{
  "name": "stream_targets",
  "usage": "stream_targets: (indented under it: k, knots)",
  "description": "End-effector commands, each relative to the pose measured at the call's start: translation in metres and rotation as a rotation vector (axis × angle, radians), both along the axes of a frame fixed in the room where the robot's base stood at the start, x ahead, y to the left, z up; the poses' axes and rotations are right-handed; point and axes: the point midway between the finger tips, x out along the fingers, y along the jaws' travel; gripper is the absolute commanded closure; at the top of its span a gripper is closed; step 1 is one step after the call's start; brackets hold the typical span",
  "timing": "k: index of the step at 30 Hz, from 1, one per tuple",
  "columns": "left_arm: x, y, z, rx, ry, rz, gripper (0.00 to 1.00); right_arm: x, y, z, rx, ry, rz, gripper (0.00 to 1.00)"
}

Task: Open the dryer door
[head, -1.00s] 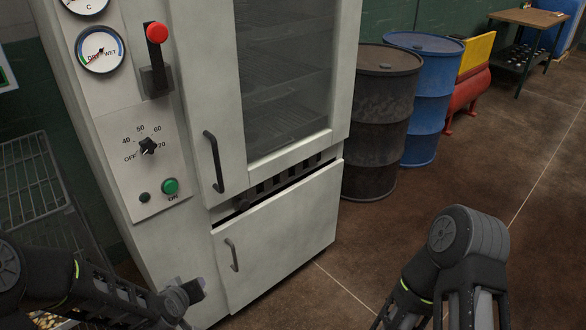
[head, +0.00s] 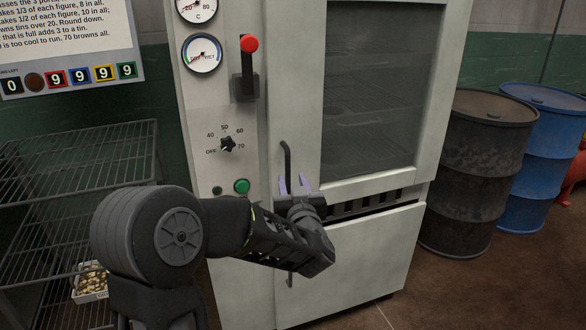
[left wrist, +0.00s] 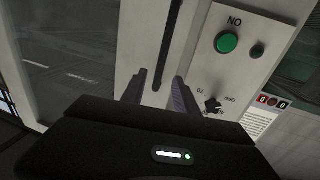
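The dryer door (head: 308,120) is a pale grey panel with a dark window, and it is shut. Its dark vertical handle (head: 287,163) stands near the door's left edge. My left gripper (head: 293,184) is raised in front of the handle's lower part with its two fingers apart. In the left wrist view the handle (left wrist: 169,45) runs between and beyond the open fingers (left wrist: 158,92). I cannot tell whether the fingers touch it. My right gripper is in neither view.
Left of the door are a control panel with a green button (head: 241,186), a dial (head: 228,144) and a red-topped lever (head: 249,44). A lower door (head: 350,260) sits below. A wire rack (head: 80,160) stands left, and dark (head: 478,170) and blue (head: 545,150) drums stand right.

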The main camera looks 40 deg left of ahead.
Motion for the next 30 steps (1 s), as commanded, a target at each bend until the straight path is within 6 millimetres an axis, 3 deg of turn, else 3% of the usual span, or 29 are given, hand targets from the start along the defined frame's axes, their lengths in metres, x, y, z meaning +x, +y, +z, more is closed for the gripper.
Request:
stream_targets:
  k: [8, 21, 30]
  knots:
    - [0.008, 0.008, -0.001, -0.001, 0.001, -0.001, 0.64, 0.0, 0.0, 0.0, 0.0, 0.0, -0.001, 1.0]
    - [0.052, 0.05, -0.001, -0.001, 0.001, -0.001, 0.64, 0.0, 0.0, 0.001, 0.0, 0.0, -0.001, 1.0]
    - [0.057, 0.054, -0.001, -0.001, 0.001, -0.002, 0.64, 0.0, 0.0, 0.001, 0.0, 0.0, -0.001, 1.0]
